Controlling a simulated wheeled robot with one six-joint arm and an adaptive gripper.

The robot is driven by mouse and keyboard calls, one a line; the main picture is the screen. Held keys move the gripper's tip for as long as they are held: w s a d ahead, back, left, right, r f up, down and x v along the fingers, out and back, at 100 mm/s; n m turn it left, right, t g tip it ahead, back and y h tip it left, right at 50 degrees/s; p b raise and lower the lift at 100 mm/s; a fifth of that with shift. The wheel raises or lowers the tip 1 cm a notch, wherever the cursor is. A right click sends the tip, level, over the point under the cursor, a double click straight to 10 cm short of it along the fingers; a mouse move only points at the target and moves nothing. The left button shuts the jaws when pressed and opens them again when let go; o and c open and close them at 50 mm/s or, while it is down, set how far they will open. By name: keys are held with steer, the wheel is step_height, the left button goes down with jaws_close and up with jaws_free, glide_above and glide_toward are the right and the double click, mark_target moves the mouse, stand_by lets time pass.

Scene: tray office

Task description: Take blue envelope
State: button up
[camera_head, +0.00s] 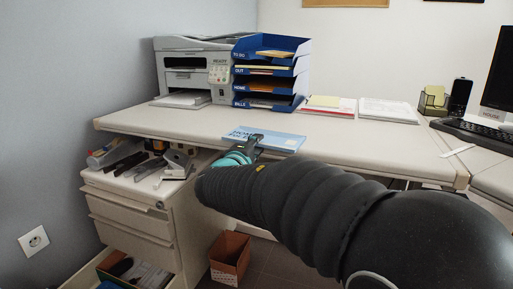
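A light blue envelope (282,141) with dark lettering at its left end shows at the front left part of the desk, looking flat. My arm reaches in from the lower right. My gripper (255,141), dark with a teal part behind it, is at the envelope's near edge and overlaps it in the picture. The fingers are small and partly hidden by my wrist, so I cannot tell whether they are open or shut on the envelope, or whether it rests on the desk.
The white desk (350,140) holds a printer (187,68), a blue letter tray stack (304,85), paper piles (388,110), a phone (460,96) and a keyboard (478,132). A drawer cabinet (130,213) with tools on top stands left. A brown bin (229,262) stands on the floor.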

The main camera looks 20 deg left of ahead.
jaws_close()
stand_by(0.3)
step_height(320, 180, up, 3)
steer(key=shift+f+p, duration=0.2)
steer(key=shift+p, duration=0.3)
steer(key=shift+s, duration=0.1)
steer(key=s+r, duration=0.2)
steer(key=s, duration=0.5)
steer(key=s+a+r+b, duration=0.1)
steer(key=s+r, duration=0.2)
steer(key=s, duration=0.3)
steer(key=shift+s, duration=0.35)
